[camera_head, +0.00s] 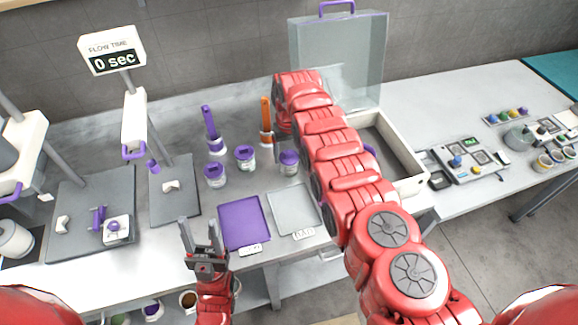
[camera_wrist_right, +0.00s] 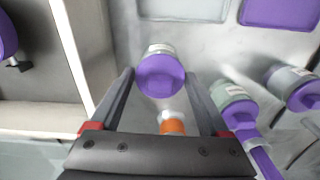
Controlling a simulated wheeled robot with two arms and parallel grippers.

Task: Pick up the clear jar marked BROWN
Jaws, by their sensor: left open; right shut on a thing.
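Three clear jars with purple lids stand on the table in the head view: a left jar (camera_head: 215,175), a middle jar (camera_head: 245,158) and a right jar (camera_head: 289,162). Their labels are too small to read, so I cannot tell which is marked BROWN. My right gripper (camera_wrist_right: 161,78) is shut on the right jar, which shows between its fingertips in the right wrist view (camera_wrist_right: 160,75). In the head view my right arm hides most of that gripper. My left gripper (camera_head: 199,226) is open and empty near the table's front edge.
An orange-handled brush (camera_head: 266,118) and a purple-handled brush (camera_head: 211,128) stand behind the jars. A purple tray (camera_head: 243,222) and a grey tray (camera_head: 294,209) lie in front. An open case (camera_head: 407,160) is at the right.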

